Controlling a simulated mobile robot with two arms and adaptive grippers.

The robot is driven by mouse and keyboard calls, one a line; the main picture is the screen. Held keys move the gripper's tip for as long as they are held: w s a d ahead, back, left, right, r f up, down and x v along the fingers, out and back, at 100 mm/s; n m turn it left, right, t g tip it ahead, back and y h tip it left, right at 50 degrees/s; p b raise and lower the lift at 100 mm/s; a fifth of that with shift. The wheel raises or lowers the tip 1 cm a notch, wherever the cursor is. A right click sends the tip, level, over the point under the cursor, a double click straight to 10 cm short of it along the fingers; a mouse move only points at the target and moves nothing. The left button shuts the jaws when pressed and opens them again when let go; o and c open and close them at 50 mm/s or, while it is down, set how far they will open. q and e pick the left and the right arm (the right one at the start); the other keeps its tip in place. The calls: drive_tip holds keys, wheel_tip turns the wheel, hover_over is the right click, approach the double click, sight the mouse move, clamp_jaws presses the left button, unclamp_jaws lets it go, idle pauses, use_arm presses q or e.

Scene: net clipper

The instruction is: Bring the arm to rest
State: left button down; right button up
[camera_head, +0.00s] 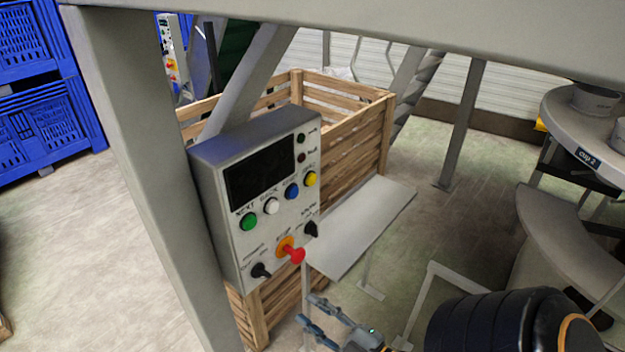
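My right gripper (308,309) is at the bottom centre, below the control box and in front of the wooden crate. Its two dark fingers point left and stand apart, with nothing seen between them. My dark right arm comes in from the lower right. The gripper looks apart from the control box (212,183), which is grey with a dark screen, several coloured buttons and a red-tipped stop control (296,255). My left gripper and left arm do not show.
A grey post (130,150) holds the box. Behind it are a slatted wooden crate (345,135) and a grey metal plate (365,220). Blue crates (45,130) stand at left. A round grey machine (565,115) is at right. Floor shows at left and centre right.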

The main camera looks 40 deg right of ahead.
drive_tip(key=s+f+m+g+h+b, duration=0.1)
drive_tip(key=s+f+m+g+b, duration=0.15)
drive_tip(key=f, duration=1.05)
drive_tip(key=s+a+f+m+g+b, duration=0.1)
drive_tip(key=s+f+g, duration=0.15)
drive_tip(key=f, duration=0.95)
drive_tip(key=s+f+m+g+h+b, duration=0.1)
drive_tip(key=f+m+g, duration=0.15)
drive_tip(key=f, duration=1.05)
drive_tip(key=s+a+f+g+b, duration=0.2)
drive_tip(key=s+f+g, duration=0.2)
drive_tip(key=s+f, duration=0.5)
drive_tip(key=s+a+f+m+g+b, duration=0.1)
drive_tip(key=s+a+f+g+b, duration=0.1)
drive_tip(key=s+f+g, duration=0.3)
drive_tip(key=s+f, duration=0.4)
drive_tip(key=f, duration=0.3)
drive_tip(key=shift+s+a+f+m, duration=0.2)
drive_tip(key=shift+a+m, duration=0.1)
drive_tip(key=shift+a, duration=0.05)
drive_tip(key=shift+g, duration=0.25)
